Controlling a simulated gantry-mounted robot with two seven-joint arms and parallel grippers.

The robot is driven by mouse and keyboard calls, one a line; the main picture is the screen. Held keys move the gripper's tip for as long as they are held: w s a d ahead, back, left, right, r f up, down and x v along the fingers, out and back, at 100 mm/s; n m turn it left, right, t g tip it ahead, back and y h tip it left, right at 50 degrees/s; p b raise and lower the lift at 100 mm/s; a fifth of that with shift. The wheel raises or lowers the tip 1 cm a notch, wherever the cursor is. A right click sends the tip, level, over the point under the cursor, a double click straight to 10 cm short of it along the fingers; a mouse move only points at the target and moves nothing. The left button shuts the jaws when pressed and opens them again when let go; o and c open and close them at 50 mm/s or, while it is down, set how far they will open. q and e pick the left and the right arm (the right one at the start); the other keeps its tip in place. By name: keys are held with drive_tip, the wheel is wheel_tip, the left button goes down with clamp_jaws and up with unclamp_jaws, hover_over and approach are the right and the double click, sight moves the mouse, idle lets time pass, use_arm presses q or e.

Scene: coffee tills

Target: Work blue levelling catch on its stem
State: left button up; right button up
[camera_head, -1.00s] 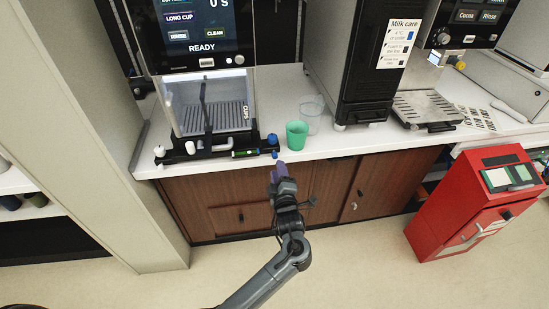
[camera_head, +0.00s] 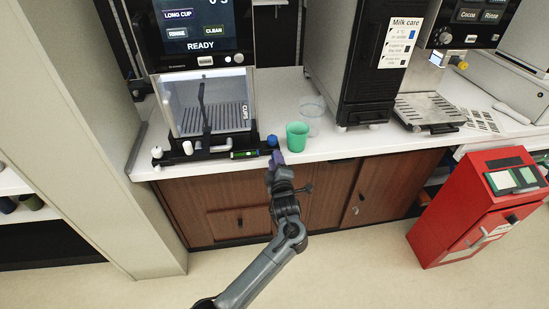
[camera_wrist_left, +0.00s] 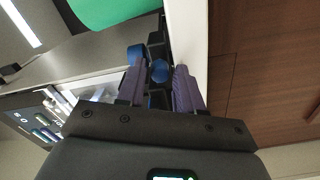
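The coffee machine (camera_head: 205,95) on the left of the counter has a black front base with blue knobs at its right end. One blue knob (camera_head: 272,141) shows in the head view; my gripper hides what is just below it. In the left wrist view a blue faceted catch (camera_wrist_left: 159,70) lies between the purple fingers of my left gripper (camera_wrist_left: 160,90), with gaps at its sides. Another blue knob (camera_wrist_left: 137,53) is beside it. My left gripper (camera_head: 277,159) is open at the counter's front edge. My right gripper is in neither view.
A green cup (camera_head: 297,136) stands close to the right of the blue knob, with a clear cup (camera_head: 312,108) behind it. The white counter edge (camera_head: 345,147) and brown cabinet doors (camera_head: 325,190) lie beside my gripper. A red cabinet (camera_head: 465,205) stands at right.

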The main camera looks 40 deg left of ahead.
use_arm(q)
clamp_jaws()
drive_tip(key=shift+s+d+p, duration=0.3)
drive_tip(key=shift+d, duration=0.05)
drive_tip(key=shift+o, duration=1.8)
unclamp_jaws()
drive_tip(key=shift+s+d, duration=0.1)
drive_tip(key=shift+d, duration=0.05)
